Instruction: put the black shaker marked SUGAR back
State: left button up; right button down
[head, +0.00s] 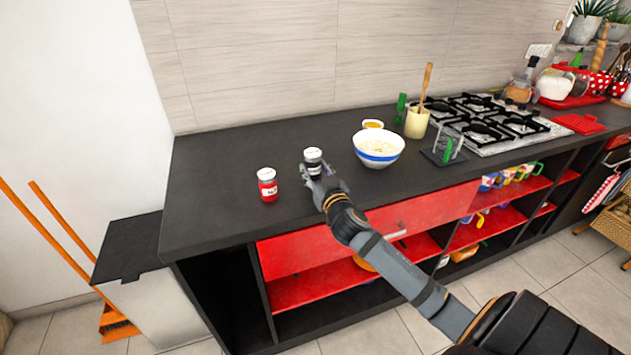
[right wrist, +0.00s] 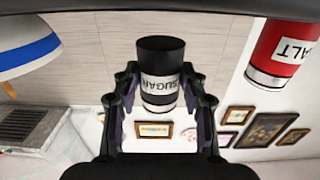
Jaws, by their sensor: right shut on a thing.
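The black shaker marked SUGAR (head: 313,156) has a white label and shows at the tip of my right arm in the head view. My right gripper (head: 316,178) is shut on it. In the right wrist view, which is upside down, the shaker (right wrist: 161,60) sits between the two fingers (right wrist: 160,100) with its label readable. Wall shows between its base and the counter, so it appears held upright a little above the counter. My left gripper is not in view.
A red shaker marked SALT (head: 268,186) stands left of the black one on the dark counter (head: 215,195). A white bowl with a blue band (head: 379,148) stands to the right. A utensil pot (head: 416,124) and gas hob (head: 490,118) are farther right. The counter's left end is clear.

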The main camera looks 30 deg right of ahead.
aim_at(315, 180)
notch_tip(315, 180, down, 4)
jog(key=shift+w+d+r, duration=0.15)
jog(key=shift+r, duration=0.05)
jog(key=shift+f, duration=0.1)
jog(key=c, duration=1.2)
grip_release()
jog(key=shift+f+b, duration=0.1)
jog(key=shift+b, duration=0.25)
jog(key=o, duration=0.5)
